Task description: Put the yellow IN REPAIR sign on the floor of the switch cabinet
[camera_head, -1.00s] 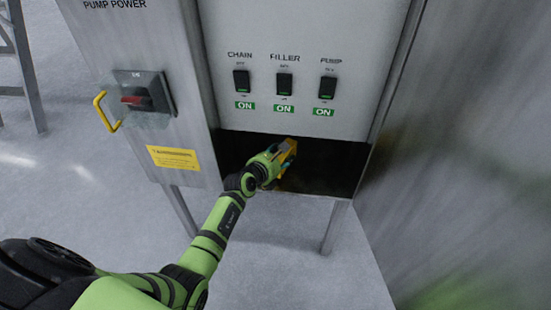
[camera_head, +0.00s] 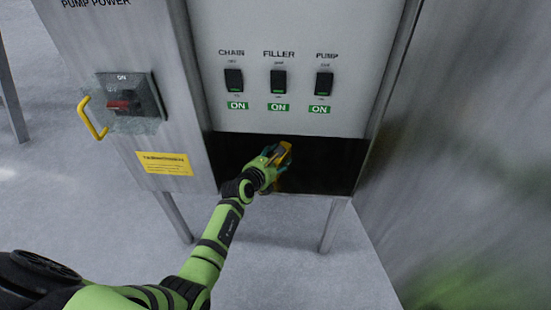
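The switch cabinet (camera_head: 290,40) stands ahead, with a dark open compartment (camera_head: 330,165) below its switch panel. The yellow sign (camera_head: 284,156) is at the mouth of this compartment, tilted, its lettering too small to read. My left gripper (camera_head: 276,160) is at the sign, with its fingers around it; it appears shut on the sign. The sign's lower part and its contact with the cabinet floor are hard to make out in the dark. My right gripper is not in view.
CHAIN, FILLER and PUMP switches (camera_head: 278,82) sit above the opening, each with a green ON label. Left are a PUMP POWER switch (camera_head: 125,103) with a yellow handle (camera_head: 92,118) and a yellow label (camera_head: 164,163). A metal wall (camera_head: 470,150) bounds the right.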

